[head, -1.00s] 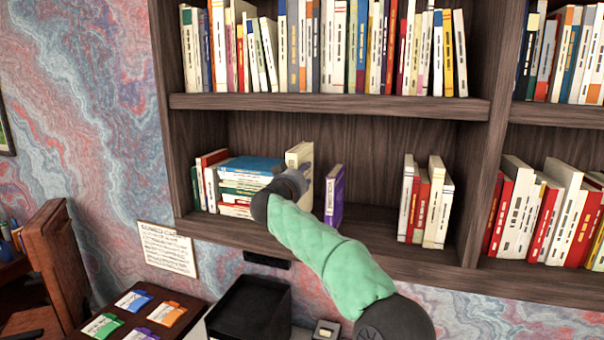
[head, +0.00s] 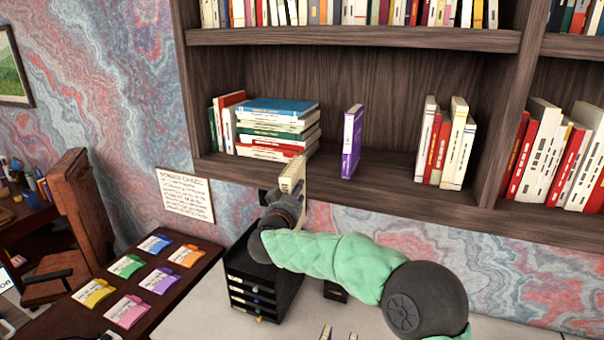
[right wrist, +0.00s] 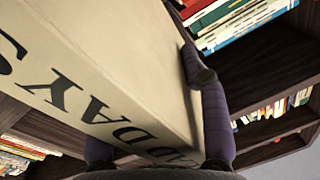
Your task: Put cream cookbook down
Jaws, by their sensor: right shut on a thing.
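The gripper is shut on the book; in the head view the fingers are mostly hidden by the wrist. My left gripper is not in view.
The shelf (head: 385,180) holds a flat stack of books (head: 275,130), a purple book (head: 351,142) and a row of upright books at right, with bare gaps between. Below are a black drawer unit (head: 262,285) and a dark table with colored packets (head: 125,311).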

